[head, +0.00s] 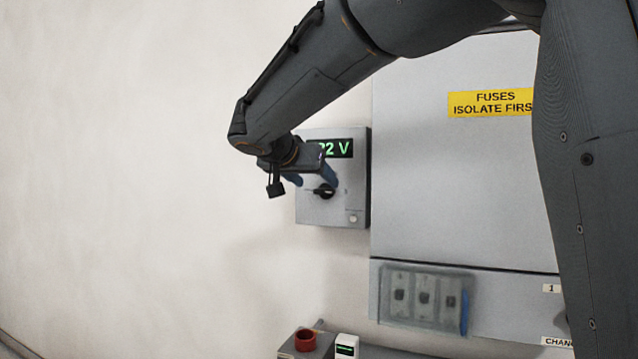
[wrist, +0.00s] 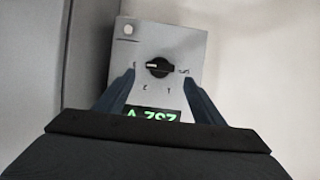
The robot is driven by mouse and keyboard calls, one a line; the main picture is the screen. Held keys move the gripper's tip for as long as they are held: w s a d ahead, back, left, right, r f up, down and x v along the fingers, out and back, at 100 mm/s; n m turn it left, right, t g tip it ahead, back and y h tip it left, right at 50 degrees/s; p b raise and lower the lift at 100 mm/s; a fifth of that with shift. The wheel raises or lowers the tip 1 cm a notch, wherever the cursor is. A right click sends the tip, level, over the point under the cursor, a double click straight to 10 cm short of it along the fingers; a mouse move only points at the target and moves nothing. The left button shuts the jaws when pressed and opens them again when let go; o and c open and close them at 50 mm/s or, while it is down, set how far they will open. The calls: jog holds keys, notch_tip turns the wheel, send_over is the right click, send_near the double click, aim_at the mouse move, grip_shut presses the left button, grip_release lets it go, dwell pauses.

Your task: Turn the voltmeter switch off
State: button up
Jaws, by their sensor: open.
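The voltmeter box (head: 345,212) is a grey box on the wall with a green lit display (head: 338,148), partly hidden by my arm. In the wrist view the display (wrist: 153,115) appears upside down. Its black rotary switch (head: 324,191) sits below the display, and it also shows in the wrist view (wrist: 158,68) with small position marks around it. My gripper (head: 314,182) is in front of the box. In the wrist view its two blue-grey fingers (wrist: 158,82) are apart, one on each side below the switch, with nothing between them. Whether the fingers touch the box cannot be told.
A large grey cabinet (head: 430,180) with a yellow "FUSES ISOLATE FIRST" label (head: 490,104) stands right of the box. A panel with several switches (head: 424,298) is lower down. A red round part (head: 305,340) is below. The wall at left is bare.

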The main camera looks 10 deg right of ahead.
aim_at(323, 189)
jog(key=shift+p+x, duration=0.65)
jog(key=shift+x, duration=1.6)
jog(key=c, duration=1)
